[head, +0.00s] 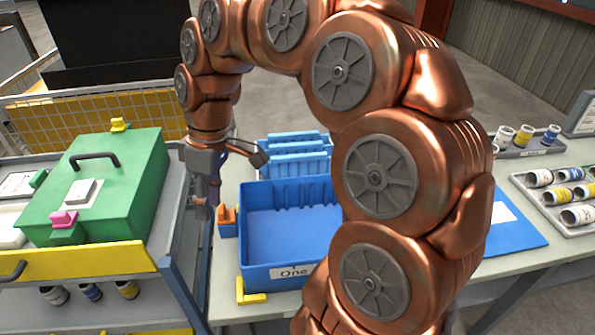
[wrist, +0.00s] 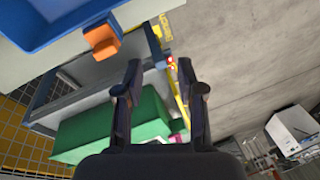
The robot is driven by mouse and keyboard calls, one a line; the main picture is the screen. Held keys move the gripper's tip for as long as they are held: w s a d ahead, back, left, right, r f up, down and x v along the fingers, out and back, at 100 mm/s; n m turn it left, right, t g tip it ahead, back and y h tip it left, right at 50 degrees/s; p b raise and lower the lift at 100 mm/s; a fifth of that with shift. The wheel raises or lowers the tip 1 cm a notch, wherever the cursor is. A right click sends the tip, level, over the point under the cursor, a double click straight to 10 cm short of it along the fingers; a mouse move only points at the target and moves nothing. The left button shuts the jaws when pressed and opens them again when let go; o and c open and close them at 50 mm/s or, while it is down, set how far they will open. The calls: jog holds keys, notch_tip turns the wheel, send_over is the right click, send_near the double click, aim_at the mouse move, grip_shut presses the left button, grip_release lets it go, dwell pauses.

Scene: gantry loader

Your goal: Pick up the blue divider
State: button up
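Several light-blue dividers (head: 295,163) stand upright in a row behind the blue bin labelled "One" (head: 272,274) in the head view. Which of them is the task's divider I cannot tell. My gripper (head: 201,212) hangs left of the bin, between it and the green case, apart from the dividers. In the wrist view my gripper (wrist: 159,66) has its two fingers spread with nothing between them, so it is open and empty. No divider can be made out in the wrist view.
An orange piece in a small blue holder (head: 228,220) is left of the bin; the orange piece also shows in the wrist view (wrist: 103,42). A green case (head: 110,205) sits on a cart at left. A tray (head: 555,205) of cylinders lies at right. My arm hides the middle.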

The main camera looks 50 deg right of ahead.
jog(key=w+d+n+t+y+b, duration=0.1)
jog(key=w+d+n, duration=0.1)
jog(key=w+d, duration=0.6)
jog(key=n+t+b, duration=0.1)
jog(key=t+b, duration=0.1)
send_over(300, 155)
jog(key=w+a, duration=0.2)
jog(key=a, duration=0.4)
notch_tip(300, 155, down, 7)
jog(key=d+f, duration=0.1)
jog(key=d, duration=0.1)
jog(key=s+d+f, duration=0.1)
jog(key=d, duration=0.2)
jog(key=s+d+f, duration=0.1)
jog(key=d, duration=0.1)
jog(key=shift+s+d, duration=0.2)
jog(key=shift+s, duration=0.05)
jog(key=shift+d+f+n, duration=0.1)
jog(key=shift+f+n, duration=0.1)
jog(key=shift+n, duration=0.1)
jog(key=shift+p+x, duration=0.4)
jog(key=shift+x, duration=1.6)
jog(key=shift+p+x, duration=0.45)
jog(key=shift+x, duration=1.4)
jog(key=shift+s, duration=0.1)
jog(key=shift+c, duration=0.2)
